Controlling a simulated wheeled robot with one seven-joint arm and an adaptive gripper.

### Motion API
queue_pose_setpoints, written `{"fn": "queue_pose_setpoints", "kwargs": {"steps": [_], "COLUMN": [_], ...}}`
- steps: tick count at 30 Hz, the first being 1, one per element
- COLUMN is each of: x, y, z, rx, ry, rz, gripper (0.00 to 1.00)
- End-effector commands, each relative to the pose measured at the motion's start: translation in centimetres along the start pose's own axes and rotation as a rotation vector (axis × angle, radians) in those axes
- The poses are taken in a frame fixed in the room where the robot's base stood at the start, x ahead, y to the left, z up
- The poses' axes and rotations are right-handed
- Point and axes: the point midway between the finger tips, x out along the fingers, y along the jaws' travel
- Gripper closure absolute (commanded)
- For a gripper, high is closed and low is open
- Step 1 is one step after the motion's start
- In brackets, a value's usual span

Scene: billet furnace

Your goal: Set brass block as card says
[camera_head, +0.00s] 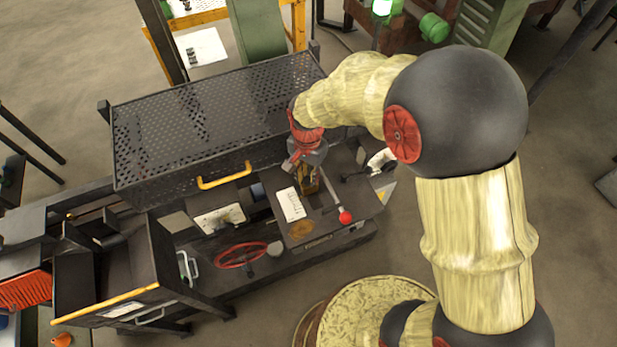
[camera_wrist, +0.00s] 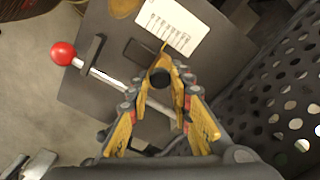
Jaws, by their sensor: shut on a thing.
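The card (camera_head: 291,204) is a white sheet with dark marks on a dark plate; in the wrist view the card (camera_wrist: 172,25) is beyond the fingertips, its print too small to read. My gripper (camera_head: 308,178) is low over the plate, beside the card. In the wrist view its yellow-padded fingers (camera_wrist: 162,84) close on a dark round-ended piece (camera_wrist: 160,76). The fingers hide most of this piece, so I cannot tell whether it is the brass block. A flat brass-coloured patch (camera_head: 301,228) lies in front of the card.
A lever with a red ball (camera_head: 346,217) crosses the plate close to my gripper. A perforated dark guard (camera_head: 215,125) with a yellow handle stands behind. A red handwheel (camera_head: 241,255) is at the front left. A dark bin (camera_head: 105,275) is further left.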

Motion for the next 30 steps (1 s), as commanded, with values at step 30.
{"fn": "queue_pose_setpoints", "kwargs": {"steps": [30], "x": [-3.8], "y": [-0.1], "z": [0.0], "rx": [0.000], "ry": [0.003], "rz": [-0.003], "gripper": [0.60]}}
